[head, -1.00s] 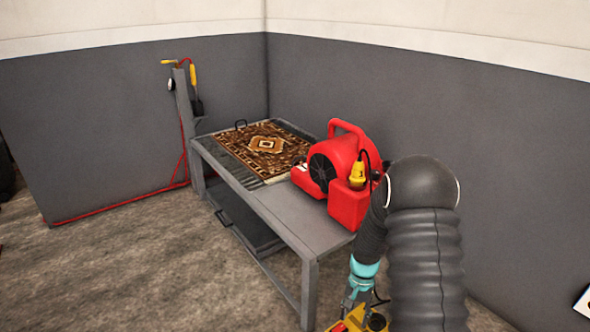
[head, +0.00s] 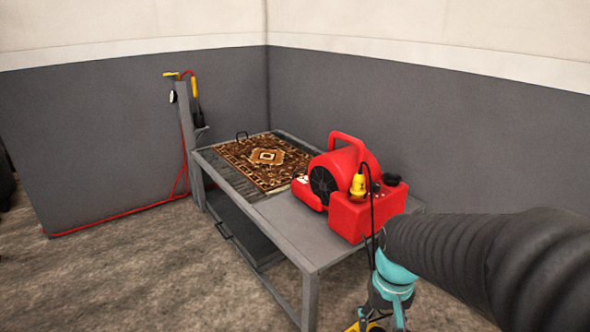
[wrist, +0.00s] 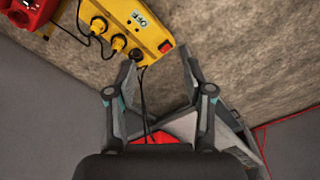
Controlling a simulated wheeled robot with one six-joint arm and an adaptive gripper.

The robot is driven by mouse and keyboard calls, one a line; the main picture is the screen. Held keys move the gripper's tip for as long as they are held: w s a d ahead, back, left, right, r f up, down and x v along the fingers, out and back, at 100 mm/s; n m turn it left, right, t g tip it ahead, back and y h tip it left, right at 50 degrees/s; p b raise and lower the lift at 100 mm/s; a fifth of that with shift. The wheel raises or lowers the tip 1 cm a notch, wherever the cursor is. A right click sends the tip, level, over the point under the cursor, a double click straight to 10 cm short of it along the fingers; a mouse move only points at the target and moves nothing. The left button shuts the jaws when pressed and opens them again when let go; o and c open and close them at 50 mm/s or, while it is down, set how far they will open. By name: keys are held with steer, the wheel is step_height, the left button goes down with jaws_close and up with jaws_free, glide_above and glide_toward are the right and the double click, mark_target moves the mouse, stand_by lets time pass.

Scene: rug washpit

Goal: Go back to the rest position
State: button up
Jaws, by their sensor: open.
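My gripper (wrist: 159,63) is open and empty in the wrist view, its two fingers spread apart over the floor. A yellow power box (wrist: 128,22) with plugs and a red switch lies beyond the fingertips, and a dark cable runs down from it between the fingers. In the head view my arm comes in from the right edge and bends down at a teal joint; the fingertips are not clearly visible there. A bit of the yellow box (head: 364,326) shows at the bottom edge.
A grey table (head: 300,235) carries a patterned rug (head: 240,160) and a red blower (head: 365,215) with a yellow plug (head: 358,185) hanging on it. My arm is close to the table's right end. A post (head: 186,130) stands at the back left.

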steer(key=s+r+t, duration=0.4)
steer(key=s+r, duration=0.4)
steer(key=r, duration=0.2)
steer(key=shift+a+r+n+t, duration=0.2)
steer(key=shift+a+n+t, duration=0.1)
steer(key=shift+a+t, duration=0.1)
stand_by(0.7)
